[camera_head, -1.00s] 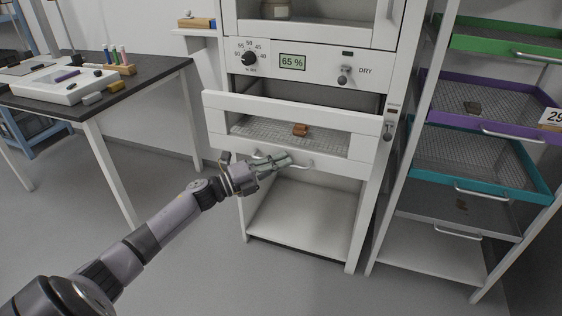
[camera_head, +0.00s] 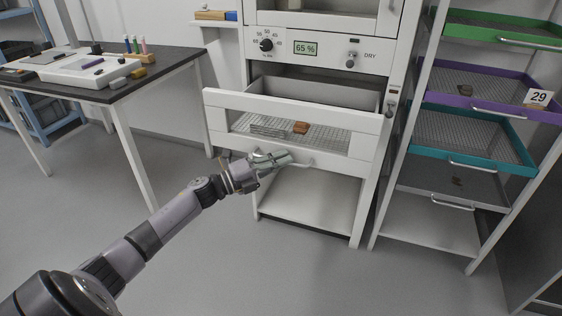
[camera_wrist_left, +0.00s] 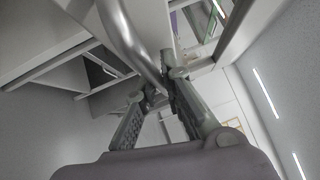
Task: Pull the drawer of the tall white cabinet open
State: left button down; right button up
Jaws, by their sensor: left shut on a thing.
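The tall white cabinet (camera_head: 377,62) stands at the centre of the head view. Its drawer (camera_head: 228,103) has a windowed white front and stands partly out from the body, open at the top. Through the window a brown sherd (camera_head: 301,127) shows on a wire mesh floor. My left gripper (camera_head: 283,159) is shut on the drawer's bar handle (camera_head: 306,163), at its left part. In the left wrist view the handle (camera_wrist_left: 122,32) runs up from between the fingers (camera_wrist_left: 150,98). My right gripper is not in view.
A dark-topped table (camera_head: 180,60) with a white tray and small tools stands left. A rack with green, purple (camera_head: 509,121) and teal (camera_head: 513,165) trays stands close on the right. The cabinet's lower bay (camera_head: 312,204) is empty. The floor in front is clear.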

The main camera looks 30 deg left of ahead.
pick_arm(q)
jog(key=c, duration=1.7)
grip_release()
jog(key=v, duration=1.2)
jog(key=shift+f, duration=0.1)
